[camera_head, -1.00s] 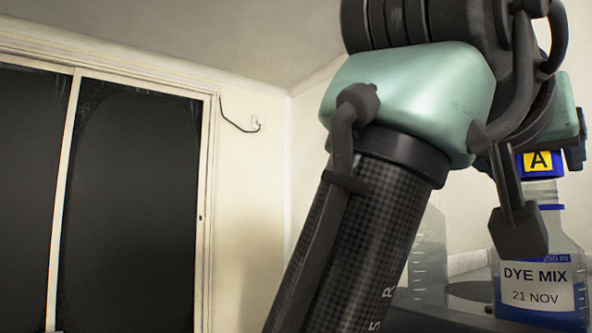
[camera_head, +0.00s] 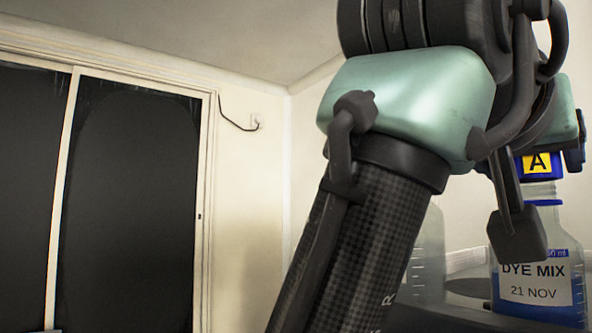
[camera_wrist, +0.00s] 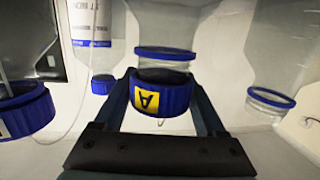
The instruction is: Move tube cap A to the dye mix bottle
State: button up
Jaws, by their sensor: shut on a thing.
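Tube cap A is a blue ribbed cap with a yellow label marked "A"; it shows in the head view (camera_head: 538,163) and the wrist view (camera_wrist: 163,92). My gripper (camera_wrist: 163,80) is shut on it, one finger on each side. The dye mix bottle (camera_head: 535,283) is clear, with blue liquid and a white label, and stands upright at the right of the head view. The cap is at the top of its neck; I cannot tell if it is seated. A clear neck with a blue ring (camera_wrist: 165,54) shows right by the cap in the wrist view. My arm hides the bottle's upper left side.
Another clear vessel (camera_head: 428,255) stands left of the bottle, partly behind my arm. The wrist view shows a blue-capped bottle (camera_wrist: 24,108) at left, a labelled one (camera_wrist: 90,25) at upper left and an open-necked one (camera_wrist: 271,98) at right, all close around my gripper.

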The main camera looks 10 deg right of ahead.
jog(key=shift+f+b, duration=0.3)
jog(key=shift+f, duration=0.25)
dwell(0.5)
jog(key=o, duration=1.3)
jog(key=shift+a, duration=0.1)
jog(key=v, duration=1.3)
jog(key=shift+b, duration=0.3)
